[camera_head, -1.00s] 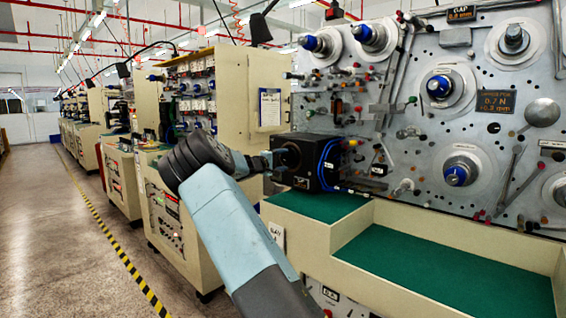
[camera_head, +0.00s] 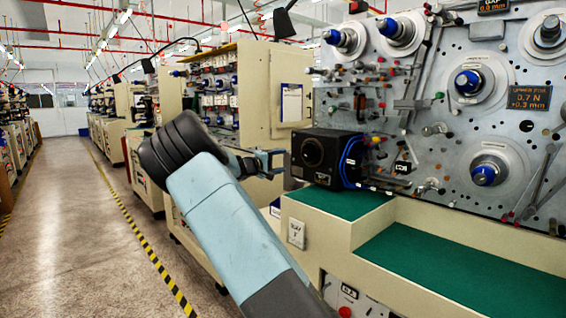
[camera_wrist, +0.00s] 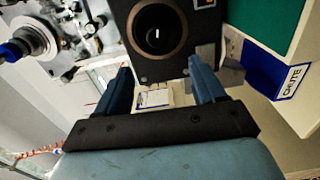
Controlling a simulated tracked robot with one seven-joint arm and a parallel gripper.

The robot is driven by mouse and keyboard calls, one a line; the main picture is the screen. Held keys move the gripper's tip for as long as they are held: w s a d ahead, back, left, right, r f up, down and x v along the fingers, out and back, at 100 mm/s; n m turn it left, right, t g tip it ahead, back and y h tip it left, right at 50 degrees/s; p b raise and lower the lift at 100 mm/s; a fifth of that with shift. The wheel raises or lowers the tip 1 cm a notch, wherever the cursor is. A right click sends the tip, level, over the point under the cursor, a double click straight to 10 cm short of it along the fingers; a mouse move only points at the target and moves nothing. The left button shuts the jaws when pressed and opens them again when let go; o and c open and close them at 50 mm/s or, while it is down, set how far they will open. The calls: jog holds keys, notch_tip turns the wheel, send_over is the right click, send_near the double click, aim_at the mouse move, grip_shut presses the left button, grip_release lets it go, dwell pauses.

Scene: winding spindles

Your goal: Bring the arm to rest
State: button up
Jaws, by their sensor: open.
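My gripper (camera_head: 272,163) is in front of the winding machine, at the end of my raised arm. In the wrist view my gripper (camera_wrist: 163,90) has its two blue fingers spread apart with nothing between them. Just past the fingertips is a black box (camera_head: 316,157) with a round opening. The box also shows in the wrist view (camera_wrist: 158,58). The gripper appears apart from the box, though the gap is hard to judge.
The machine's grey panel (camera_head: 527,110) carries several spindles and blue-capped hubs. Green-topped shelves (camera_head: 455,260) jut out below it. A blue chute bin (camera_wrist: 272,75) shows in the wrist view. The aisle floor (camera_head: 85,240) at left is clear, with a yellow-black stripe.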

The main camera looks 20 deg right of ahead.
jog(key=shift+s+d, duration=0.1)
dwell(0.3)
jog(key=s+d+f+m+g+y, duration=0.1)
jog(key=s+d+m+g+y, duration=0.2)
jog(key=s, duration=0.7)
jog(key=s+d+f+m+g+y, duration=0.1)
jog(key=s+d+f+y, duration=0.1)
jog(key=s+y, duration=0.5)
jog(key=s+a+t+y, duration=0.1)
jog(key=s+a, duration=0.5)
jog(key=s, duration=0.6)
jog(key=s+a+r+t+y, duration=0.1)
jog(key=s+a+y, duration=0.2)
jog(key=s+a, duration=0.4)
jog(key=s+a+r+t+y, duration=0.1)
jog(key=s+a+y, duration=0.2)
jog(key=s, duration=1.5)
jog(key=a, duration=0.4)
jog(key=shift+s+a, duration=0.25)
jog(key=shift+c, duration=0.2)
